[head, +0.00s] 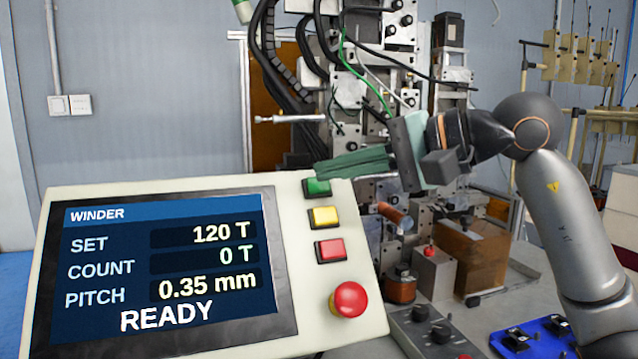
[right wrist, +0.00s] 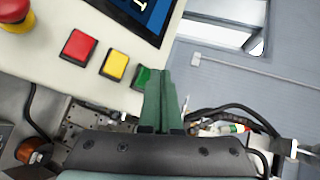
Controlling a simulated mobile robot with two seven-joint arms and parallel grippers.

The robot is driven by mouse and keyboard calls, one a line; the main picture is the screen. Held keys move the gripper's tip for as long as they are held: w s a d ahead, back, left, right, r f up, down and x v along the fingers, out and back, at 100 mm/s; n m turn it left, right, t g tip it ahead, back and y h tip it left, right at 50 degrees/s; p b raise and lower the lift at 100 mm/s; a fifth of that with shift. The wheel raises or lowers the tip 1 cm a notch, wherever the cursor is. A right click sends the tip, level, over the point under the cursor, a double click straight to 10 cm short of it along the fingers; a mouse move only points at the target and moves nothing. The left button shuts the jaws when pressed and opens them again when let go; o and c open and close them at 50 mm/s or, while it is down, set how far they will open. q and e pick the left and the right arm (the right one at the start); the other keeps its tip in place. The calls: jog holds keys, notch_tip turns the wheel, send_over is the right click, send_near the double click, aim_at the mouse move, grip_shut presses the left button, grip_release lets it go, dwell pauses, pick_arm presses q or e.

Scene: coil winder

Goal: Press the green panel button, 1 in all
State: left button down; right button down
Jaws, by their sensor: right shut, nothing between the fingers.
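The green button (head: 317,187) is at the top of the button column on the winder panel (head: 230,187). My right gripper (head: 318,170) comes in from the right with its green fingers shut and empty. In the head view its fingertips are at the button's upper edge. In the right wrist view the fingers (right wrist: 163,75) cover part of the green button (right wrist: 142,77). I cannot tell whether the tips touch it. The screen (head: 165,268) reads SET 120 T, COUNT 0 T, PITCH 0.35 mm, READY. My left gripper is not in view.
Below the green button are a yellow button (head: 324,216), a red button (head: 330,250) and a red mushroom knob (head: 349,300). The winding machine (head: 365,95) stands behind the panel. A blue tray (head: 545,335) lies at the lower right.

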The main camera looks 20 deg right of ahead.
dwell(0.3)
jog(key=shift+w+f, duration=0.3)
